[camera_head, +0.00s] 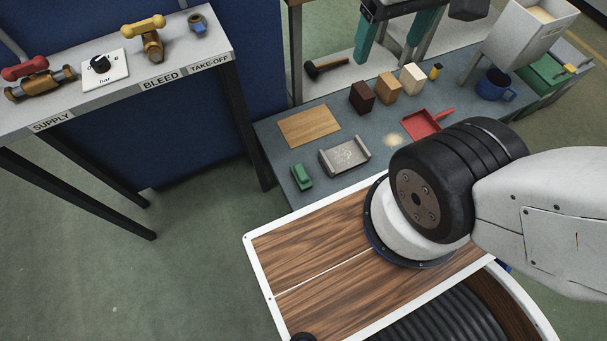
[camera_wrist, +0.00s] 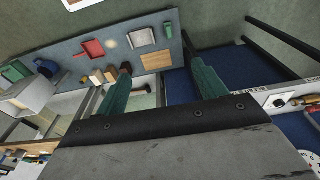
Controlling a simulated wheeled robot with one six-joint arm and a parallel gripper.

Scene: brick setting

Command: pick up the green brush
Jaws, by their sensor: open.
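The small green brush (camera_head: 301,176) lies on the grey-blue bench top (camera_head: 285,151), near its front left edge, beside a metal tray. In the wrist view the brush (camera_wrist: 168,29) is small, near the bench edge. My gripper (camera_head: 387,51) has two teal fingers, spread apart with nothing between them. It hangs above the far side of the bench, well away from the brush. In the wrist view my gripper's fingers (camera_wrist: 162,65) frame the wooden board, with the brush beyond it.
The bench holds a metal tray (camera_head: 345,155), a wooden board (camera_head: 309,126), several blocks (camera_head: 387,85), a red dustpan (camera_head: 424,122), a pale powder patch (camera_head: 393,139) and a blue mug (camera_head: 495,85). A mallet (camera_head: 327,68) lies behind. A labelled valve stand (camera_head: 200,75) is at left.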

